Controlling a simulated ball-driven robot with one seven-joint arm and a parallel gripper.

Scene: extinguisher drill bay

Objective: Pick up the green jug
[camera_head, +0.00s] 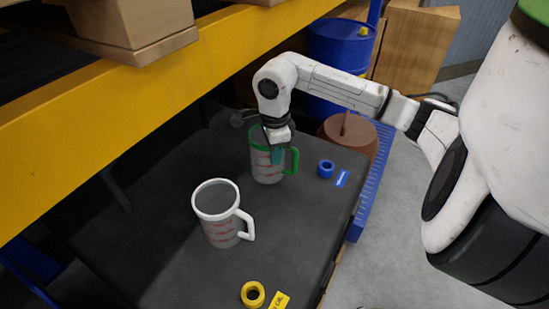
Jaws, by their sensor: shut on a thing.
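The green jug (266,168) is a pale measuring jug with red markings, a green rim and a green handle. It stands upright at the far part of the dark table (172,197); I cannot tell whether its base touches the surface. My gripper (277,152) comes down from above at the jug's rim and is shut on it. The fingertips are partly hidden at the rim. A similar jug with a white rim and white handle (220,228) stands nearer, to the left, apart from my gripper.
A blue ring (326,169) with a blue tag (342,179) lies right of the green jug. A yellow ring (253,294) and yellow tag (279,301) lie at the front. A yellow shelf beam (130,92) crosses the upper left. A blue drum (338,46) stands behind.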

